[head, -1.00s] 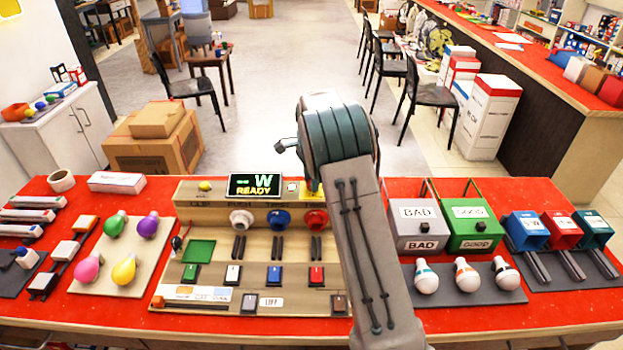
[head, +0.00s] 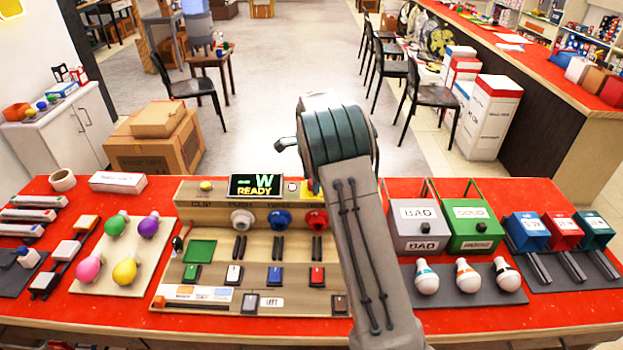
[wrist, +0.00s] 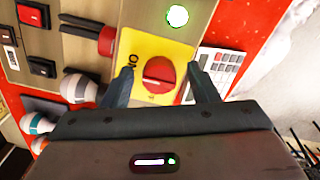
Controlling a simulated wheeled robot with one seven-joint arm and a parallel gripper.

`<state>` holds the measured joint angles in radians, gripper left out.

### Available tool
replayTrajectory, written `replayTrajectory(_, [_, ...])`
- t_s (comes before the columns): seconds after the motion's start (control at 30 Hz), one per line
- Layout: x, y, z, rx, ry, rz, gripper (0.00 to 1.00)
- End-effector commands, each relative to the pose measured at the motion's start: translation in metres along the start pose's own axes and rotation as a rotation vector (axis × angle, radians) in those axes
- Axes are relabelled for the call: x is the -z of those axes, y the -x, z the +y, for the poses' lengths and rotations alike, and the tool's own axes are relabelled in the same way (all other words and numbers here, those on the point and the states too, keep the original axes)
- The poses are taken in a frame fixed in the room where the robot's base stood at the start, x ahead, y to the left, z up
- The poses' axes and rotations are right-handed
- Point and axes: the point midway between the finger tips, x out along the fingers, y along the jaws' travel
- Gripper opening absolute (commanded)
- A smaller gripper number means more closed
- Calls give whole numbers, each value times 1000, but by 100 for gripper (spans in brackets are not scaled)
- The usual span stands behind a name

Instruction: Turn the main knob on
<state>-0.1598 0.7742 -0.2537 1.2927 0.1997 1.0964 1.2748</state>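The main knob (wrist: 158,74) is red and round with a raised bar, set on a yellow plate (wrist: 148,50) marked "ON" in the wrist view. The bar lies roughly across the picture. My gripper (wrist: 164,82) is open, with one dark finger on each side of the knob. Contact between fingers and knob cannot be told. In the head view a sliver of the yellow plate (head: 306,196) shows beside my arm; my arm hides the knob and gripper there.
A display (head: 257,185) reads "-- W READY" beside the plate. Colored sockets, including a red one (head: 315,219), and switches sit on the wooden panel (head: 215,307) close by. A lit green lamp (wrist: 177,16) and a white keypad (wrist: 214,68) flank the plate.

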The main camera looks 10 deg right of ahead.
Motion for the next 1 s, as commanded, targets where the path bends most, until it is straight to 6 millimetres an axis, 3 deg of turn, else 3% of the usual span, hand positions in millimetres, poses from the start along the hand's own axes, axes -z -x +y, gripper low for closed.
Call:
replayTrajectory(0.27, [0, 16, 0, 1, 1, 1, 54])
replayTrajectory(0.7, [0, 111, -1, 3, 0, 1, 54])
replayTrajectory(1.0, [-1, 138, 0, 0, 1, 0, 54])
